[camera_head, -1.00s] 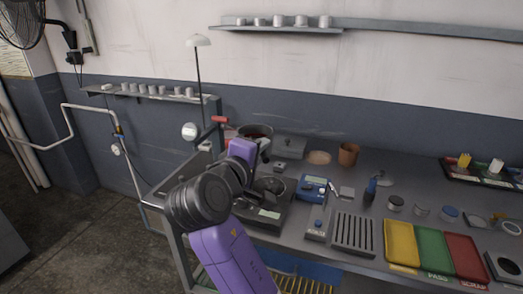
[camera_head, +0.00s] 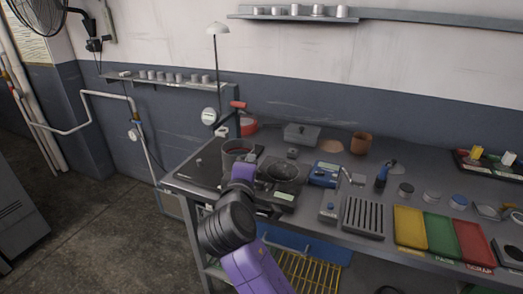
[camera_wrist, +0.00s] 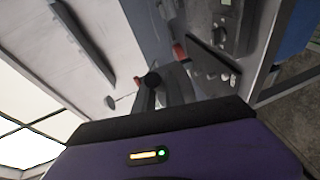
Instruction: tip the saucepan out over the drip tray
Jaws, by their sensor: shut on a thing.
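The saucepan (camera_head: 238,150) is a grey round pot with dark reddish contents, near the left end of the bench. It looks roughly upright, beside the flat dark tray (camera_head: 200,165), which I take for the drip tray. Whether it is partly over that tray I cannot tell. My gripper (camera_head: 244,172) is at the pan's near side and shut on its handle; the grip itself is mostly hidden by my wrist. In the wrist view my gripper (camera_wrist: 163,92) has a dark round end between its fingers, probably the handle.
A hotplate-like unit (camera_head: 280,170) stands right of the pan, with a blue meter (camera_head: 325,174) beyond it. A grey slotted block (camera_head: 363,217) and coloured trays (camera_head: 409,227) are further right.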

